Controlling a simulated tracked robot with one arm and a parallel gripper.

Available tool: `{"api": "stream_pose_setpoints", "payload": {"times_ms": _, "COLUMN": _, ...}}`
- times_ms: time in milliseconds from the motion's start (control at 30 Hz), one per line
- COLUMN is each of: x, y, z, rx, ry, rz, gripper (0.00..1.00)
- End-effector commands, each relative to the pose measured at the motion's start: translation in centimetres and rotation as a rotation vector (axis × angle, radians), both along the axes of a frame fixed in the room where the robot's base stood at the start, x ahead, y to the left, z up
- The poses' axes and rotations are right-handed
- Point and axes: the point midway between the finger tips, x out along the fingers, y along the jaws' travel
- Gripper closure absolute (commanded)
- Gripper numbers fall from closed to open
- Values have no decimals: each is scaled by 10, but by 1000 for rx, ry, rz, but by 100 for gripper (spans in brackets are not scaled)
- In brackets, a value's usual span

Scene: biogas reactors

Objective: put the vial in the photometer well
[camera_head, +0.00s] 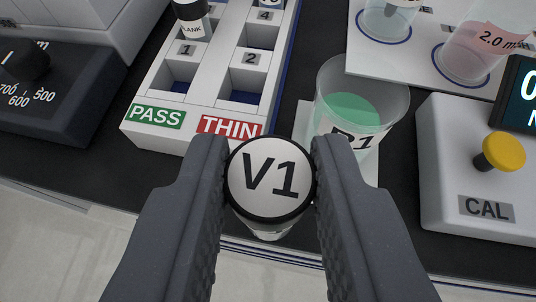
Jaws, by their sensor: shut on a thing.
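My gripper (269,172) is shut on a vial (270,181) with a white, black-rimmed cap marked V1. The vial is between the two dark fingers, seen from above, near the front edge of the bench. Its body is mostly hidden under the cap. The device at the left with a dark dial (24,60) marked 500, 600 and 700 may be the photometer; I see no well on it. The device at the right with a yellow CAL button (499,152) and a dark display is only partly in view.
A white rack (195,98) has PASS and THIN labels, empty slots 1 and 2, and a BLANK vial (192,20) behind. A beaker with green liquid (352,110), label partly hidden, stands close right of the vial. A pink-liquid beaker (478,52) stands at the upper right.

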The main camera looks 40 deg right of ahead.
Motion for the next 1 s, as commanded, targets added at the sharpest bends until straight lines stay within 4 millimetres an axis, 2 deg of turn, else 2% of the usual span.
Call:
{"api": "stream_pose_setpoints", "payload": {"times_ms": 100, "x": -1, "y": 3, "z": 0, "rx": 0, "ry": 0, "rz": 4, "gripper": 98}}
{"api": "stream_pose_setpoints", "payload": {"times_ms": 200, "x": 6, "y": 12, "z": -3, "rx": 0, "ry": 3, "rz": 27, "gripper": 98}}
{"api": "stream_pose_setpoints", "payload": {"times_ms": 267, "x": 15, "y": 22, "z": -7, "rx": -1, "ry": 4, "rz": 57, "gripper": 98}}
{"api": "stream_pose_setpoints", "payload": {"times_ms": 367, "x": 36, "y": 50, "z": -15, "rx": -3, "ry": 10, "rz": 130, "gripper": 98}}
{"api": "stream_pose_setpoints", "payload": {"times_ms": 500, "x": 70, "y": 102, "z": -32, "rx": -7, "ry": 14, "rz": 261, "gripper": 98}}
{"api": "stream_pose_setpoints", "payload": {"times_ms": 700, "x": 106, "y": 187, "z": -56, "rx": -8, "ry": 13, "rz": 450, "gripper": 98}}
{"api": "stream_pose_setpoints", "payload": {"times_ms": 900, "x": 123, "y": 257, "z": -74, "rx": -3, "ry": 4, "rz": 593, "gripper": 98}}
{"api": "stream_pose_setpoints", "payload": {"times_ms": 1000, "x": 126, "y": 278, "z": -80, "rx": 0, "ry": 2, "rz": 636, "gripper": 98}}
